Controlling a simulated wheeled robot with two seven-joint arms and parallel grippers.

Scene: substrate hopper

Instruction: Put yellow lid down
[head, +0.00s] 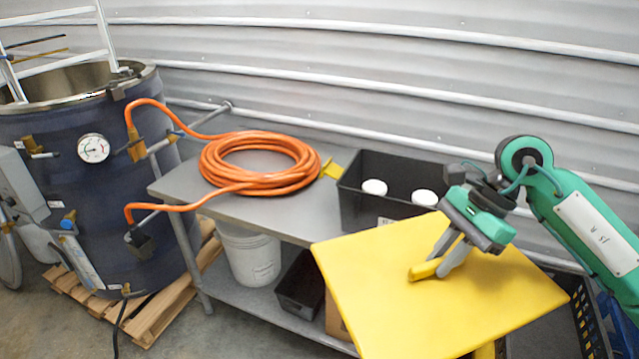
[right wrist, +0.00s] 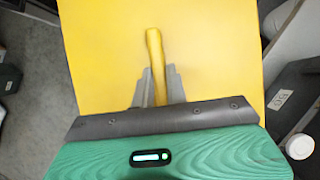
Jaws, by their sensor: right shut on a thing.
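The yellow lid (head: 390,290) is a flat square panel with a yellow bar handle on its top face. My right gripper (head: 447,262) is shut on that handle and holds the lid tilted, in front of the table's right part. In the right wrist view the lid (right wrist: 210,50) fills the middle, and its handle (right wrist: 154,60) runs up between the fingers of my right gripper (right wrist: 160,88). What lies directly beneath the lid is mostly hidden. My left gripper is not in view.
A grey metal table (head: 290,214) carries a coiled orange hose (head: 225,180) and a black bin (head: 350,212) with white-topped containers. A white bucket (head: 250,258) and a small black bin (head: 300,285) sit on its lower shelf. A dark drum (head: 90,200) stands at left. A black crate (head: 588,320) is at lower right.

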